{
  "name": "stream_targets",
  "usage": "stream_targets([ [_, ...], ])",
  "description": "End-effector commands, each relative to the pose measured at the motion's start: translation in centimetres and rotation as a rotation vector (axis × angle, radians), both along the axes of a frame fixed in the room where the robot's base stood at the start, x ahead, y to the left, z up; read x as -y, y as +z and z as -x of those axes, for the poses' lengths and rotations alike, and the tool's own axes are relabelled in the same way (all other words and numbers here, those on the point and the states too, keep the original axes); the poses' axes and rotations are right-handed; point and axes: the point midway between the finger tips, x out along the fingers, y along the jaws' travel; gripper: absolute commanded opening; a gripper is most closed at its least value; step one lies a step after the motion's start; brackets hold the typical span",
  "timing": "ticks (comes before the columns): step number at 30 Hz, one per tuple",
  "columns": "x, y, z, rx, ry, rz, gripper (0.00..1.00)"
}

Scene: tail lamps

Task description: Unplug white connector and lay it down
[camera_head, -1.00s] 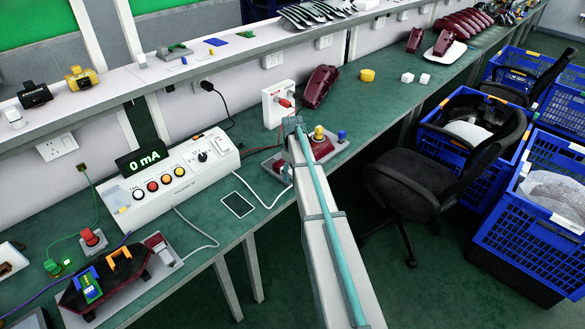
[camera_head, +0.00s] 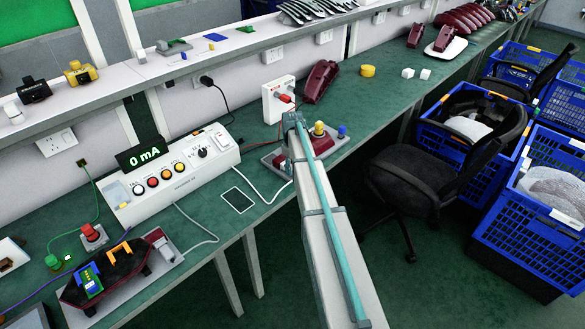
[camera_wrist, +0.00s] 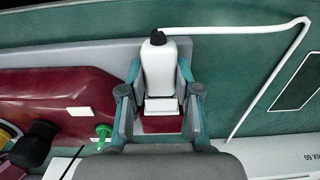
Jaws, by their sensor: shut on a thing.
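The white connector (camera_wrist: 158,72), with a dark end, lies between the two teal-and-grey fingers of my gripper (camera_wrist: 158,100) in the wrist view. My gripper is shut on it. A white cable (camera_wrist: 245,30) runs from its far end to the right and bends down. The dark red tail lamp (camera_wrist: 75,100) lies on its grey fixture (camera_wrist: 100,55), left of and partly under my fingers. I cannot tell whether the connector is still seated in the lamp. In the head view my arm hides the connector and my fingers; part of the lamp (camera_head: 322,143) shows beside the arm.
A white tester (camera_head: 185,180) with a "0 mA" display (camera_head: 142,152) stands left of my arm. A chair (camera_head: 420,180) and blue crates stand right.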

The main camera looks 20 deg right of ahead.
Motion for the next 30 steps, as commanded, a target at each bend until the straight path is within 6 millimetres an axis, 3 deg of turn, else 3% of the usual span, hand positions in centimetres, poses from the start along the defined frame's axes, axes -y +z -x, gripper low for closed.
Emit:
stream_targets([
  [30, 0.9, 0.0, 2.5, 0.0, 0.0, 0.0, 0.0],
])
